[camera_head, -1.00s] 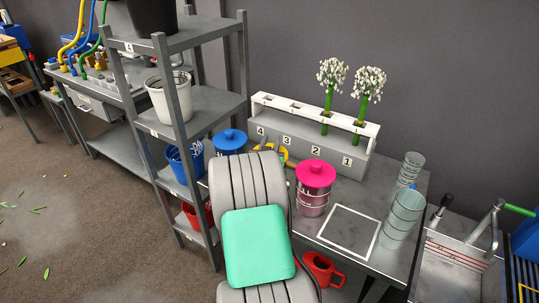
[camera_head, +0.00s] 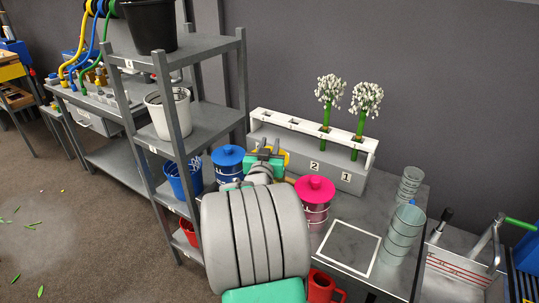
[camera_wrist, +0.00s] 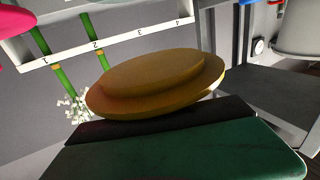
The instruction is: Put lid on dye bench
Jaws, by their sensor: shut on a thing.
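A yellow lid (camera_wrist: 155,80), round and stepped, fills the middle of the wrist view, tilted, just past the green-padded finger of my gripper. My gripper (camera_head: 264,158) is shut on it, above the back left of the grey dye bench (camera_head: 405,262). In the head view only a bit of yellow (camera_head: 284,153) shows behind the gripper. A blue-lidded pot (camera_head: 228,160) is left of the gripper and a pink-lidded pot (camera_head: 315,195) is right of it, both on the bench. My arm hides the bench's front left.
A grey rack (camera_head: 312,163) with numbered slots holds two white flowers at the back. A white square outline (camera_head: 348,248) on the bench is empty. Stacked glass beakers (camera_head: 403,235) stand right of it. A grey shelf (camera_head: 205,125) with buckets stands close on the left.

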